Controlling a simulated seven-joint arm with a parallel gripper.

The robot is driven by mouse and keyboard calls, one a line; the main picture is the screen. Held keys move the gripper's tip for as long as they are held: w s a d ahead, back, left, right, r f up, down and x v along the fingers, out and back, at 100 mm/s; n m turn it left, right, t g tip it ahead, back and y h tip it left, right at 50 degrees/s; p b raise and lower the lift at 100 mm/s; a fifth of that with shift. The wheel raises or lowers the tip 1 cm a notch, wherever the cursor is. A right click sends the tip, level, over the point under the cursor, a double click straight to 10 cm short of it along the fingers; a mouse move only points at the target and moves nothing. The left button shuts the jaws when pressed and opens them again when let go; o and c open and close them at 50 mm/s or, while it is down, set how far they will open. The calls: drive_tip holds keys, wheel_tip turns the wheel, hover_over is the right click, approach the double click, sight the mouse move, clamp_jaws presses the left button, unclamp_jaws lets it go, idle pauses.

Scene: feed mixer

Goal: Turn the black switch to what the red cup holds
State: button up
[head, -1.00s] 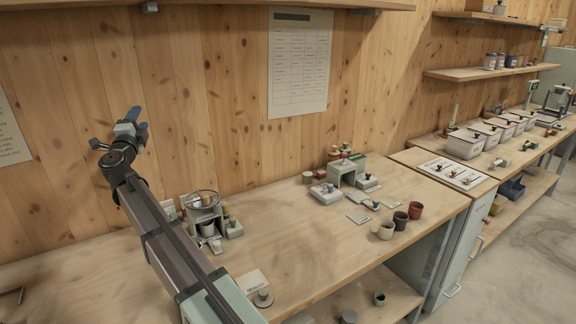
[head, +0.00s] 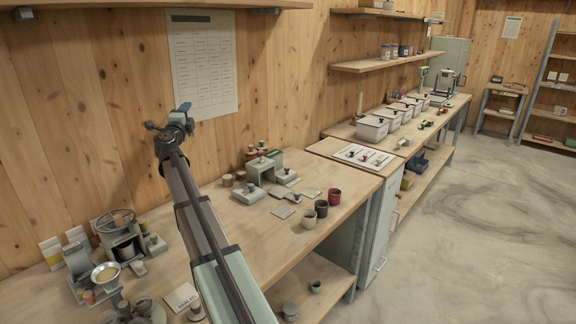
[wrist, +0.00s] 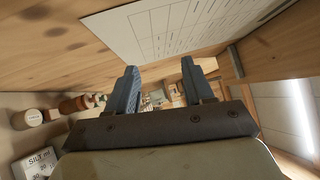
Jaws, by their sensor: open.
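The red cup (head: 334,197) stands upright near the right end of the near bench. Its inside looks dark, and I cannot tell what it holds. A white panel (head: 352,148) with several small switches, some dark and some reddish, lies on the lower cabinet to the right of that bench. I cannot tell for sure which one is the black switch. My gripper (head: 182,112) is raised high in front of the wall chart, far from cup and panel. The wrist view shows its two blue fingers (wrist: 160,92) apart, with nothing held between them.
A dark cup (head: 321,208) and a beige cup (head: 308,219) stand beside the red one. A grey-green stand (head: 264,166) is behind them. A mixer with a wheel (head: 115,222) is at left. White lidded bins (head: 372,130) line the far bench. Shelves (head: 385,62) hang above.

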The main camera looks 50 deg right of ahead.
drive_tip(key=w+d+n+t+y, duration=0.1)
drive_tip(key=d+n+y, duration=0.1)
drive_tip(key=d+y, duration=0.2)
drive_tip(key=w+d+f+n+t+y, duration=0.1)
drive_tip(key=w+d+n+t+y, duration=0.1)
drive_tip(key=d, duration=0.8)
drive_tip(key=w+d+n+t+y, duration=0.1)
drive_tip(key=w+d+n+y, duration=0.1)
drive_tip(key=d+y, duration=0.4)
drive_tip(key=shift+d+f+n+y, duration=0.15)
drive_tip(key=shift+d+n+y, duration=0.15)
drive_tip(key=shift+d+n, duration=0.45)
drive_tip(key=m+g+y, duration=0.6)
drive_tip(key=g, duration=0.8)
approach(287, 167)
drive_tip(key=x, duration=0.8)
drive_tip(key=shift+f, duration=0.15)
drive_tip(key=shift+c, duration=0.2)
